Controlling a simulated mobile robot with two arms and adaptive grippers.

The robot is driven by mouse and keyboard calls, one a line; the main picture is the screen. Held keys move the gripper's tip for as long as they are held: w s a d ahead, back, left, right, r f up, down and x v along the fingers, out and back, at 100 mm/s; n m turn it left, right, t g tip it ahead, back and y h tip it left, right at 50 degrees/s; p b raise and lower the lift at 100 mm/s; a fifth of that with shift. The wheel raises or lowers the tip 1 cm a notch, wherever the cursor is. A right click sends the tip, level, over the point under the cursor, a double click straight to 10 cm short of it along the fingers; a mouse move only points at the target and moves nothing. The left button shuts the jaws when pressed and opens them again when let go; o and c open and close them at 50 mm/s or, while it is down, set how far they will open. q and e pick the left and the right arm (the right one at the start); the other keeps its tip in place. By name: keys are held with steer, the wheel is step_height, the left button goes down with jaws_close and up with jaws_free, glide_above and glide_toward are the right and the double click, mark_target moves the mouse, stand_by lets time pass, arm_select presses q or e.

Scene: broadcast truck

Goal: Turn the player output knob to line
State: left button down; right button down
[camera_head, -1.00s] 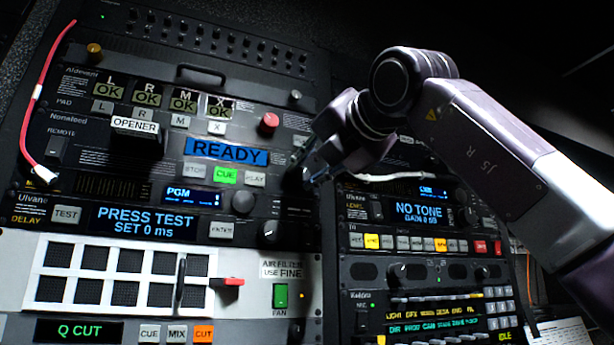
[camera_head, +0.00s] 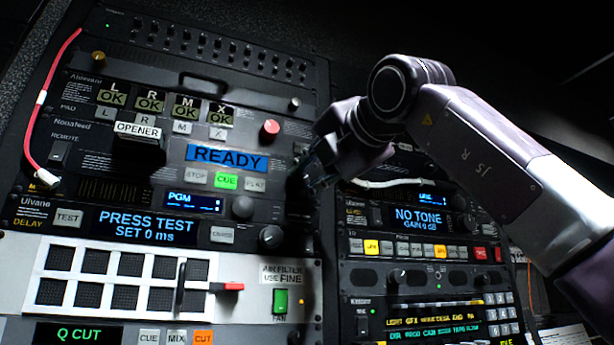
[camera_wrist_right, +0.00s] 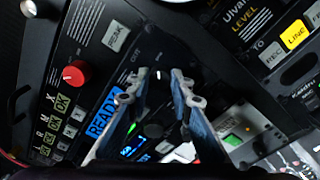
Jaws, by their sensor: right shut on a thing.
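The player panel, with its lit blue READY display (camera_head: 228,158), is left of my right gripper (camera_head: 312,182). The gripper reaches the panel's right edge from the right, its fingers closed around a small dark knob there. In the head view the gripper hides this knob. In the right wrist view the fingertips (camera_wrist_right: 160,82) meet at the dark knob (camera_wrist_right: 158,73), where a small white mark shows. Printed OUT lettering is beside it. I cannot read its position. My left gripper is not in view.
A red knob (camera_head: 270,128) is up and left of the gripper. A grey knob (camera_head: 242,207) and another dark knob (camera_head: 271,237) are below. A white cable (camera_head: 390,183) runs just right of the fingers. A red cable (camera_head: 42,97) hangs at far left.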

steer(key=c, duration=1.7)
jaws_free()
steer(key=shift+w, duration=0.1)
steer(key=v, duration=1.2)
steer(key=shift+d, duration=0.1)
